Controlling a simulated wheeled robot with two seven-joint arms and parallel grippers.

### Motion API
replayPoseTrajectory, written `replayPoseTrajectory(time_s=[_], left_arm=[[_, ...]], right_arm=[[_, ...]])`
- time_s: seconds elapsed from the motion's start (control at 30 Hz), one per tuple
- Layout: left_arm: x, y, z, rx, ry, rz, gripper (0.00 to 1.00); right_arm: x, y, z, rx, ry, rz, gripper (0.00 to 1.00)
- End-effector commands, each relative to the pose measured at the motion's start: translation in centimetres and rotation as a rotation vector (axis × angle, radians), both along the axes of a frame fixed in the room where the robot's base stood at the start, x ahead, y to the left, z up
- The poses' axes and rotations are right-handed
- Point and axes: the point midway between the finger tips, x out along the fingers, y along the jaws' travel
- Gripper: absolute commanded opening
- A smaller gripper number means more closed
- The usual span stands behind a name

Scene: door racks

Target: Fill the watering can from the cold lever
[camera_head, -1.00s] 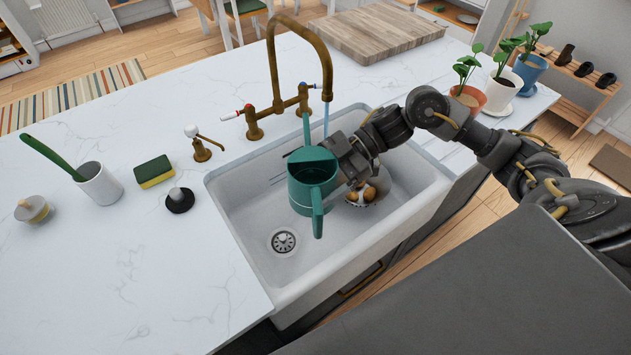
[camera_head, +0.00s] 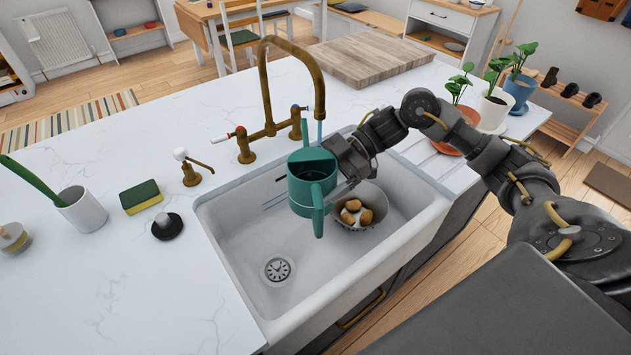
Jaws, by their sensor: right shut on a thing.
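A teal watering can (camera_head: 301,190) is held over the white sink (camera_head: 235,240), its thin spout pointing up toward the tap and its handle toward me. My right gripper (camera_head: 340,168) is shut on its right side; the fingertips are partly hidden. The brass tap (camera_head: 265,90) arches over the sink's back edge. A thin bluish water stream (camera_head: 319,130) falls from its outlet; its landing point is hidden behind the can and gripper. The cold lever (camera_head: 304,108) has a blue mark, at the right. The hot lever (camera_head: 222,138) has a red mark, at the left. My left gripper is out of view.
A grey bowl (camera_head: 376,217) with brown, rounded items stands in the sink, right of the can. The drain (camera_head: 277,268) is clear. A soap pump (camera_head: 187,168), sponge (camera_head: 141,196), black stopper (camera_head: 167,226) and brush cup (camera_head: 83,209) stand left; potted plants (camera_head: 493,108) stand right.

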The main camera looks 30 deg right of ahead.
Motion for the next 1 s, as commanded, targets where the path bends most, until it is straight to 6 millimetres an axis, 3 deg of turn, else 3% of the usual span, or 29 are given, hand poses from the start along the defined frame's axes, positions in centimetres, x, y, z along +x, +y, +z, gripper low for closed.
replayPoseTrajectory(time_s=[0.33,1.0], left_arm=[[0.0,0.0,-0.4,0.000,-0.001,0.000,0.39],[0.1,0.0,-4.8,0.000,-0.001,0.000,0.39]], right_arm=[[0.4,-0.3,-0.1,0.000,0.000,-0.001,0.61],[6.1,-5.0,-0.2,0.001,-0.001,-0.002,0.61]])
